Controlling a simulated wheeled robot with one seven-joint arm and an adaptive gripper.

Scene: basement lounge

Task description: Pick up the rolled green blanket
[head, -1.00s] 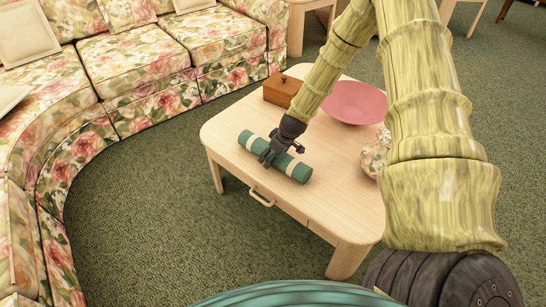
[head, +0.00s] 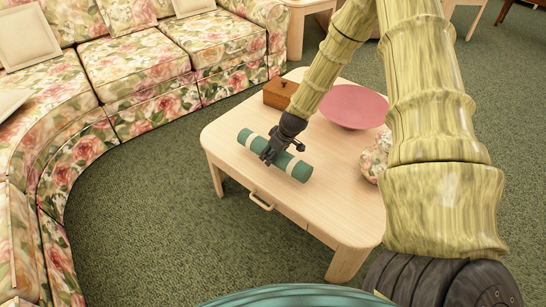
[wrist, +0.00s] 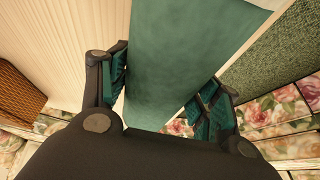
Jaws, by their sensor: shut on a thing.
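The rolled green blanket (head: 293,167) is a dark green cylinder with pale bands near its ends. In the head view it is at the front left edge of the light wooden coffee table (head: 232,122). My gripper (head: 268,157) is shut around the middle of the roll from above. In the wrist view the green blanket (wrist: 190,60) lies between my two fingers (wrist: 165,95), one on each side. The fingers hide part of its middle. I cannot tell whether the roll is touching the tabletop or slightly above it.
On the table are a brown wooden box (head: 279,93), a pink bowl (head: 353,106) and a floral round vase (head: 374,160), partly hidden by my arm. A floral sofa (head: 130,75) curves along the back and left. Green carpet (head: 150,220) is clear in front.

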